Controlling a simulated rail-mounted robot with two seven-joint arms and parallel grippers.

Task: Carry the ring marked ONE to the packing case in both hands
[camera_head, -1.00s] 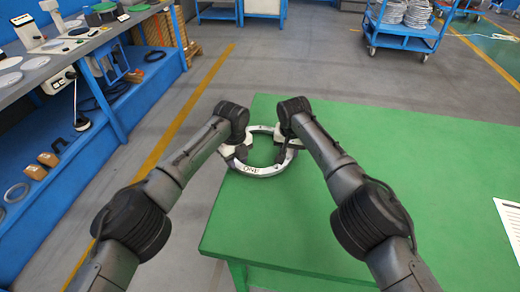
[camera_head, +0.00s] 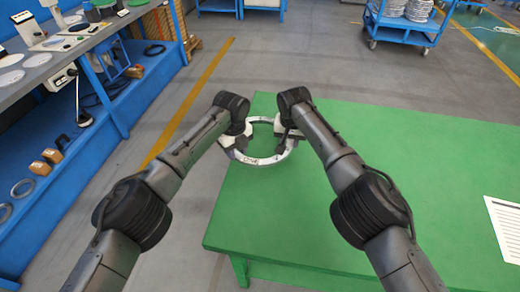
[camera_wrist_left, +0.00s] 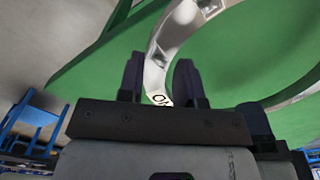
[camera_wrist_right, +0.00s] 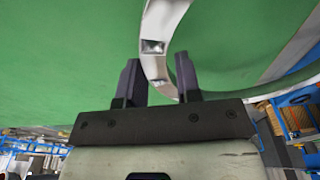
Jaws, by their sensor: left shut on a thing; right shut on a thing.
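The pale metal ring (camera_head: 270,161) with dark lettering on its near side is over the back left part of the green table in the head view. My left gripper (camera_head: 238,143) is shut on the ring's left side. My right gripper (camera_head: 286,138) is shut on its right side. In the right wrist view the ring (camera_wrist_right: 153,45) runs between the fingers. The ring looks roughly level. I cannot tell its exact height above the table. I cannot make out a packing case.
The green table (camera_head: 400,170) is bare around the ring, with a printed sheet (camera_head: 508,225) at its right. A blue shelf bench (camera_head: 100,120) with parts stands at the left. A blue cart (camera_head: 405,28) stands at the back. Grey floor lies between them.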

